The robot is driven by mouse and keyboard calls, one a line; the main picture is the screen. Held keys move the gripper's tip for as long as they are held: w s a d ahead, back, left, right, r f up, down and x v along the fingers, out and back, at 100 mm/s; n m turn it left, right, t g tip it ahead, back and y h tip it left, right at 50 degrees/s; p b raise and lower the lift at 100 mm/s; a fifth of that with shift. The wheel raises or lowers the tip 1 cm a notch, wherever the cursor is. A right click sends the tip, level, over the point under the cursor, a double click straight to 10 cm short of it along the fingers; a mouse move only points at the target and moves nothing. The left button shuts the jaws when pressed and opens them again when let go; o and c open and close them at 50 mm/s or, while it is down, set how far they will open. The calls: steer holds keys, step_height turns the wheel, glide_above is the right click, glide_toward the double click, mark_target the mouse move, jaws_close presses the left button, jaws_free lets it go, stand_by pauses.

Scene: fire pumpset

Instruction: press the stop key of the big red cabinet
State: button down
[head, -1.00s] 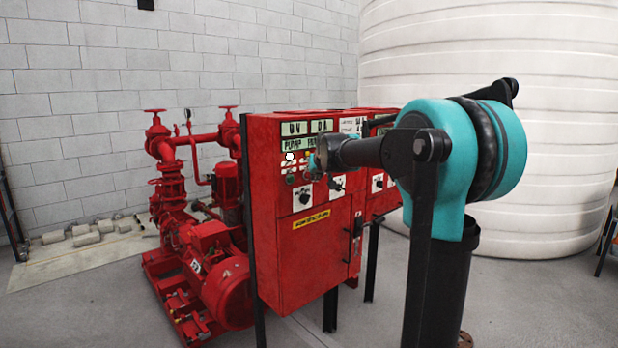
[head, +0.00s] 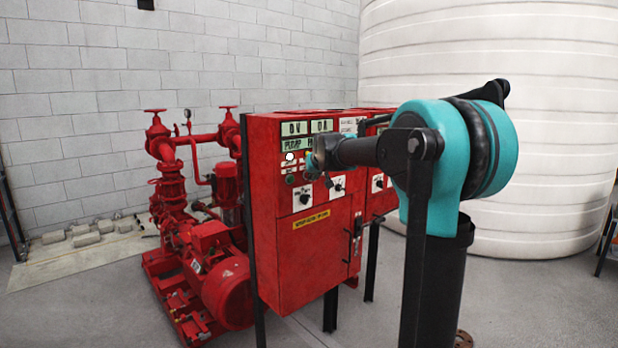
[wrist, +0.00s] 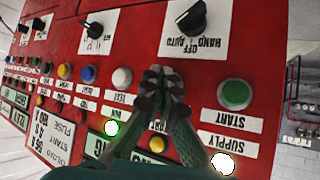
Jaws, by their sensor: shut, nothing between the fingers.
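The big red cabinet (head: 300,250) stands in the middle of the head view, with its key panel facing me. In the wrist view its panel (wrist: 262,60) fills most of the picture, upside down. My gripper (wrist: 165,78) is shut and empty, with its fingertips in front of the panel between a white key and the green START key (wrist: 235,94). The fingertips cover the spot above a partly hidden label (wrist: 160,125). The stop key is not visible, and I cannot tell contact. In the head view my gripper (head: 314,160) is small against the panel.
Rotary switches (wrist: 190,18) sit along the panel. Red pumps (head: 215,270) stand left of the cabinet, and a large white tank (head: 540,60) stands behind right.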

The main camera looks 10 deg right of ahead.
steer(key=shift+w+a, duration=0.15)
steer(key=shift+w, duration=0.1)
steer(key=shift+s, duration=0.15)
stand_by(0.5)
steer(key=shift+s+d, duration=0.5)
steer(key=shift+s, duration=0.05)
steer(key=s+d, duration=0.1)
steer(key=s, duration=0.1)
steer(key=s+d, duration=0.2)
stand_by(0.6)
steer(key=shift+s+f, duration=0.1)
